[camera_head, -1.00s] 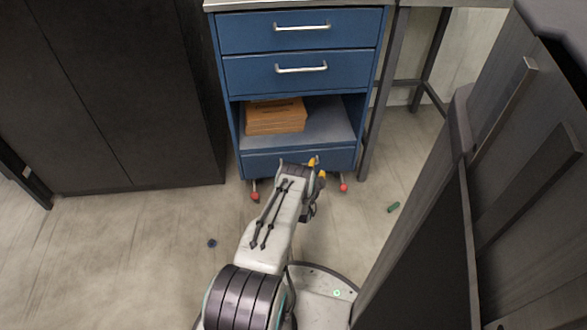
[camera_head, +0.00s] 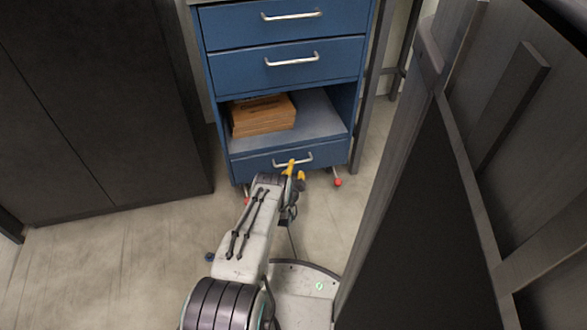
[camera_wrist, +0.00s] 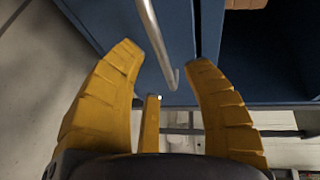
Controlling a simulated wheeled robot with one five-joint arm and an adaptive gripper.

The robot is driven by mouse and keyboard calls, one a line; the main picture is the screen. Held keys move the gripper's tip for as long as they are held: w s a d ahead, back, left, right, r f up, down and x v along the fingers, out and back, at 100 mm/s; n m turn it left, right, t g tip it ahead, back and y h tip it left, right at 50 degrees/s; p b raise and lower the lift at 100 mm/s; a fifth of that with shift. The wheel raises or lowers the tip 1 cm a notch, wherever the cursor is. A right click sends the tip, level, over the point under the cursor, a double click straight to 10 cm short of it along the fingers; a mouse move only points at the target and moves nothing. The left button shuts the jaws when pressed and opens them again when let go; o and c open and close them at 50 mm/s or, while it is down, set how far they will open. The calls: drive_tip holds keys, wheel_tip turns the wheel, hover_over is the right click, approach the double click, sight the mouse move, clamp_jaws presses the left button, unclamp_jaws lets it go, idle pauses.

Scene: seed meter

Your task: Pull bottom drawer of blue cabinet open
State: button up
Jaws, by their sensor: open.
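The blue cabinet (camera_head: 213,100) stands ahead with two drawers at the top, an open shelf in the middle and the bottom drawer (camera_head: 250,167) below. The bottom drawer looks shut. Its silver bar handle (camera_head: 308,159) shows just beyond my gripper (camera_head: 294,172). In the wrist view my yellow-fingered gripper (camera_wrist: 165,75) is open, and the handle (camera_wrist: 155,40) reaches in between the fingertips. I cannot tell whether the fingers touch it. My arm hides part of the drawer's lower front in the head view.
A cardboard box (camera_head: 262,115) lies on the open shelf. A dark cabinet (camera_head: 100,90) stands at the left. A grey wooden cupboard (camera_head: 440,170) stands close on the right. Red caster parts (camera_head: 338,182) show under the blue cabinet. Floor at the left is clear.

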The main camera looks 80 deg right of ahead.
drive_tip(key=shift+d+f+b, duration=0.2)
drive_tip(key=shift+d+b, duration=0.65)
drive_tip(key=shift+d, duration=0.2)
drive_tip(key=shift+d+f+b, duration=0.2)
drive_tip(key=shift+d+b, duration=0.6)
drive_tip(key=shift+d, duration=0.2)
clamp_jaws()
